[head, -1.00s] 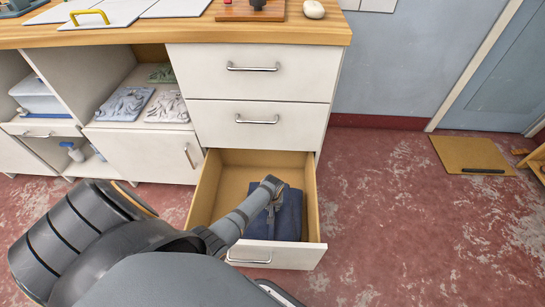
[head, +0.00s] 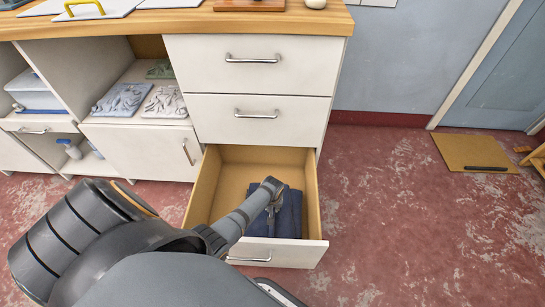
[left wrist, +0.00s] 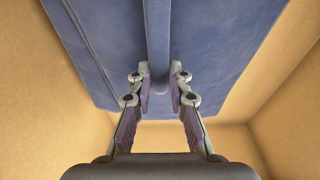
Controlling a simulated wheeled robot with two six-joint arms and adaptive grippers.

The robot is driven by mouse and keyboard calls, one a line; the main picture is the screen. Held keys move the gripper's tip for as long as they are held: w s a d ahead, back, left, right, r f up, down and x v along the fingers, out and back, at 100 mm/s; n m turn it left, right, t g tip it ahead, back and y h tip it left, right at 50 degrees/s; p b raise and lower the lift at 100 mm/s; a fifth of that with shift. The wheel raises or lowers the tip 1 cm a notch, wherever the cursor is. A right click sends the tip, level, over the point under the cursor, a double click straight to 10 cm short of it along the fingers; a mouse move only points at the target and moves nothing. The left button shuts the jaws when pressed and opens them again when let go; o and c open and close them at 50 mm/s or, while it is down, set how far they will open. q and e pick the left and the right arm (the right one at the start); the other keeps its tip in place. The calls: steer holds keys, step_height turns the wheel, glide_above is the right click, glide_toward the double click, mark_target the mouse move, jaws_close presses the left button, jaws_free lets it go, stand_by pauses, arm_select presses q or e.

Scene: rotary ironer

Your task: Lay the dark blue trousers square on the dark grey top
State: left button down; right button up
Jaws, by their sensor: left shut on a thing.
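The dark blue trousers (head: 288,215) lie folded in the open bottom drawer (head: 311,200) in the head view. My left gripper (head: 272,208) reaches down into the drawer onto them. In the left wrist view the trousers (left wrist: 215,50) fill the upper middle, and my left gripper (left wrist: 158,78) is shut on a raised fold of the cloth between its fingers. My forearm hides part of the trousers in the head view. The dark grey top is not recognisable in these frames. My right gripper is not in view.
Two shut drawers (head: 258,66) stand above the open one, under a wooden worktop (head: 330,20). Open shelves (head: 110,90) with carved tiles (head: 165,102) are at left.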

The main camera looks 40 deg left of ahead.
arm_select(q)
steer(key=c, duration=1.2)
jaws_free()
steer(key=shift+o, duration=0.2)
steer(key=shift+f, duration=0.1)
step_height(320, 180, up, 12)
steer(key=s, duration=0.1)
steer(key=shift+s+d, duration=0.25)
steer(key=shift+d, duration=0.2)
